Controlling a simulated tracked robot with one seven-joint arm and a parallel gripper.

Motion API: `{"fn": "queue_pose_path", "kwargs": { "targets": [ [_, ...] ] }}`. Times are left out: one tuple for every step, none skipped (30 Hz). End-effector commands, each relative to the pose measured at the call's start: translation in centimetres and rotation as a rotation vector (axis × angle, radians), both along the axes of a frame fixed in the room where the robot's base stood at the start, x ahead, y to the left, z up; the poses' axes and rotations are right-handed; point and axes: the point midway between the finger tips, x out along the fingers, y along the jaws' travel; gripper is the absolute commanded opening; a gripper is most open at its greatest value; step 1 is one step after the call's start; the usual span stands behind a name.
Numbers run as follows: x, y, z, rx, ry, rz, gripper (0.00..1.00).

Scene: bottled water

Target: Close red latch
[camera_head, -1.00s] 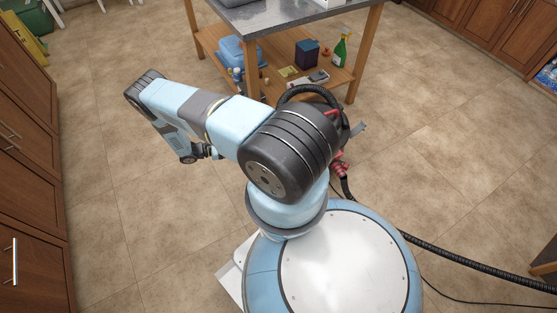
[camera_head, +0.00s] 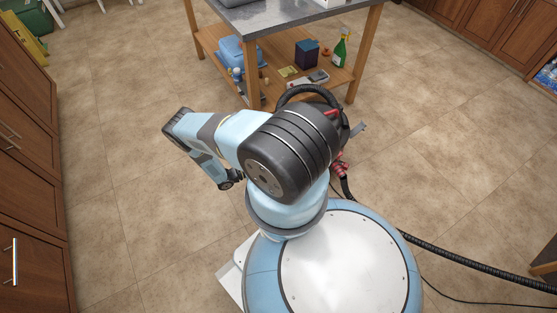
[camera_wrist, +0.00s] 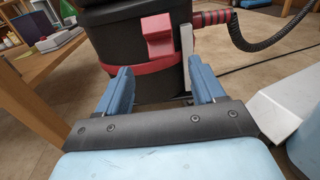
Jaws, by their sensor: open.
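The red latch (camera_wrist: 158,38) shows in the wrist view on the side of a black canister (camera_wrist: 115,38) with a red band around it. A grey metal strip (camera_wrist: 187,50) stands just right of the latch. My gripper (camera_wrist: 162,82) is open and empty, with its two blue fingers pointing at the canister below the latch. The latch lies ahead of and between the fingers; I cannot tell whether the fingers touch the canister. In the head view my arm hides most of the canister, and the gripper itself is hidden.
A ribbed black hose (camera_head: 470,262) runs from the canister across the floor to the right. A wooden table (camera_head: 285,70) stands behind, with a green bottle (camera_head: 341,48) and boxes on its lower shelf. Brown cabinets (camera_head: 30,170) line the left. The tiled floor between is free.

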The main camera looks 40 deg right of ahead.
Motion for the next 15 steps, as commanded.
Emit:
{"fn": "queue_pose_path", "kwargs": {
  "targets": [
    [-0.4, -0.9, 0.0, 0.000, 0.001, -0.003, 0.68],
    [-0.6, -1.4, 0.0, 0.000, 0.000, -0.004, 0.68],
    [-0.8, -2.1, 0.0, -0.001, 0.001, -0.003, 0.68],
    [-1.0, -2.5, 0.0, -0.001, 0.001, -0.003, 0.68],
    [-1.1, -3.0, 0.0, -0.001, 0.001, -0.003, 0.68],
    [-1.4, -3.7, 0.0, -0.001, 0.001, -0.003, 0.68],
    [-1.5, -4.2, 0.0, 0.000, 0.001, -0.002, 0.68],
    [-1.6, -4.6, 0.0, 0.000, 0.000, -0.002, 0.68],
    [-1.9, -5.2, 0.0, 0.000, 0.000, -0.003, 0.68],
    [-2.0, -5.6, 0.0, 0.000, 0.000, -0.003, 0.68],
    [-2.1, -5.9, 0.0, 0.000, 0.000, -0.003, 0.68],
    [-2.3, -6.4, 0.0, 0.000, 0.000, -0.002, 0.68],
    [-2.4, -6.7, 0.0, 0.000, 0.000, -0.002, 0.68],
    [-2.5, -6.9, 0.0, 0.000, 0.000, -0.003, 0.68],
    [-2.6, -7.2, 0.0, 0.000, 0.000, -0.003, 0.68]
  ]
}}
